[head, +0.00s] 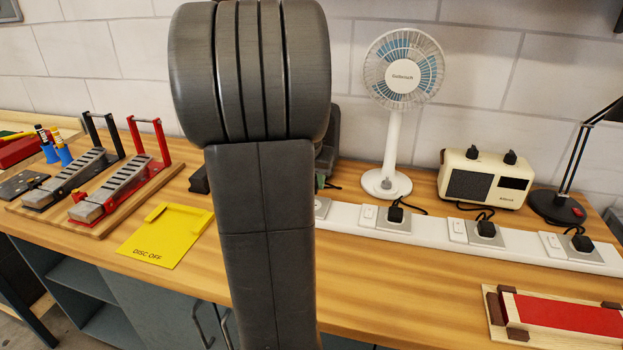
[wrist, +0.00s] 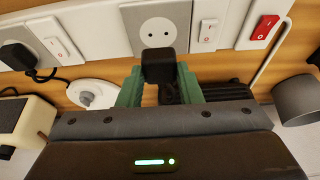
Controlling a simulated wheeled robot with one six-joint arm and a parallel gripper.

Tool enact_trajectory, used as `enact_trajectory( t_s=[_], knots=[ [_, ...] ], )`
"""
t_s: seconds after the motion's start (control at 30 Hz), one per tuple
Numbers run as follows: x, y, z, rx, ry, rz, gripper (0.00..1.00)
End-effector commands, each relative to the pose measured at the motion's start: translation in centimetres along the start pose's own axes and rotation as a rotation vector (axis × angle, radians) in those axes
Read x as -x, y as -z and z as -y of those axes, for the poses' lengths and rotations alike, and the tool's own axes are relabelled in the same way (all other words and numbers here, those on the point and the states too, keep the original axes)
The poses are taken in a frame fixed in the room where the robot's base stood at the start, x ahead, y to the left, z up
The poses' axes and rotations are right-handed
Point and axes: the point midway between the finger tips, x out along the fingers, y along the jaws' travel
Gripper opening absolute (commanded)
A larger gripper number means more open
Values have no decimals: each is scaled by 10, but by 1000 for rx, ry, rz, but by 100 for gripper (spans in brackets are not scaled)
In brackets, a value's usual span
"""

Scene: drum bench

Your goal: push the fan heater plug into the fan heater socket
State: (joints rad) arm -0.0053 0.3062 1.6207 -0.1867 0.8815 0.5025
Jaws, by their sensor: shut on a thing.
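My gripper (wrist: 159,78) has green fingers and is shut on a black plug (wrist: 158,66), held between the fingertips. In the wrist view a grey socket (wrist: 155,24) with two pin holes is just above the plug. Its holes are uncovered, so the plug is not in them; I cannot tell whether the plug touches the socket face. No label names this socket as the fan heater's. In the head view my arm hides the plug and most of the socket area; only a sliver of green finger (head: 321,181) shows. A dark appliance (head: 329,140) is partly hidden behind my arm.
The white power strip (head: 345,219) runs along the bench, with several black plugs (head: 395,214) in its sockets to the right. Behind it stand a white fan (head: 394,150), a cream radio (head: 484,178) and a black lamp (head: 558,207). A red switch (wrist: 265,27) is right of the socket in the wrist view.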

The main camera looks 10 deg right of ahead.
Motion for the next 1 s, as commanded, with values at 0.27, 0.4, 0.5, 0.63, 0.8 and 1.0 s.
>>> enact_trajectory(
  t_s=[0.27,0.4,0.5,0.63,0.8,1.0],
  knots=[
    [-9,-4,0,0,0,0,9],
    [-13,-5,0,0,0,0,9],
    [-16,-6,0,0,0,0,9],
    [-20,-8,0,0,0,0,9],
    [-24,-10,0,0,0,0,9],
    [-29,-11,0,0,0,0,9]
  ],
)
